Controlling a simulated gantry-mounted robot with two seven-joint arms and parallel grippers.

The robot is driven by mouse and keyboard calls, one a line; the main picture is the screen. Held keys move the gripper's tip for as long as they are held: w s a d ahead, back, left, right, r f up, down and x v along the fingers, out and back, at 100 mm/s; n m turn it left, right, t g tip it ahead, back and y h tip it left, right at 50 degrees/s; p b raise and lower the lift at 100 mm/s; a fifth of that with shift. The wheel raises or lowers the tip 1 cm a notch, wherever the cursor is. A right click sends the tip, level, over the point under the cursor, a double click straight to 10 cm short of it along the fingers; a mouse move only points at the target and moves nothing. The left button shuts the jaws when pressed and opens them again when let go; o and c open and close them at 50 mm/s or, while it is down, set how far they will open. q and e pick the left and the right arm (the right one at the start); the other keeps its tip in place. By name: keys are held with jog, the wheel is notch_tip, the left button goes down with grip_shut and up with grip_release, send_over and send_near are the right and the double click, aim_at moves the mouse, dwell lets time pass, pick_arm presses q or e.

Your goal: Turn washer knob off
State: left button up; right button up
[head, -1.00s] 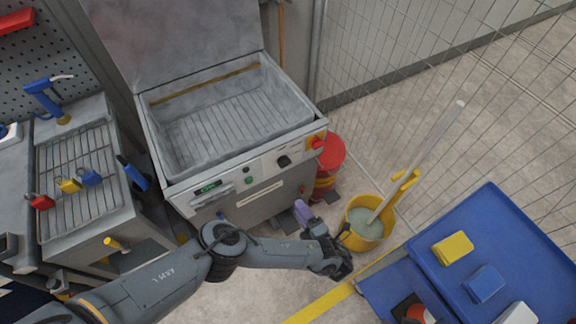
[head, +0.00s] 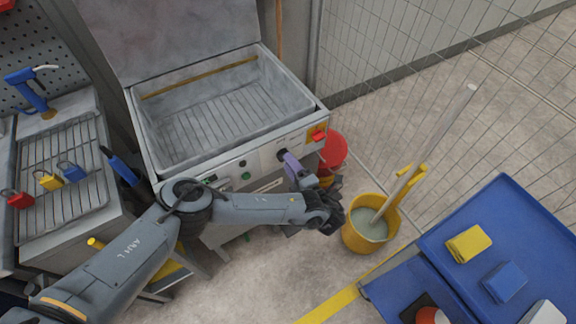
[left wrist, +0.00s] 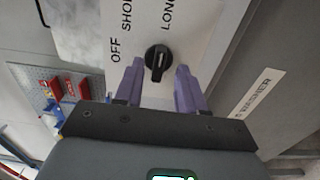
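The washer (head: 200,165) has an open lid and a front control panel. Its black knob (left wrist: 157,60) shows in the left wrist view on a white plate marked OFF, SHORT and LONG. My right gripper is not in view.
A red button on a yellow plate (head: 318,135) is right of the knob. A yellow mop bucket (head: 357,238) stands just right of my left wrist. A blue cart (head: 420,247) is at the lower right. A wire fence (head: 400,50) runs behind.

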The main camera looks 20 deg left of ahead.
pick_arm(q)
jog(key=shift+x, duration=0.95)
jog(key=shift+r, duration=0.1)
jog(key=shift+c, duration=0.4)
grip_shut()
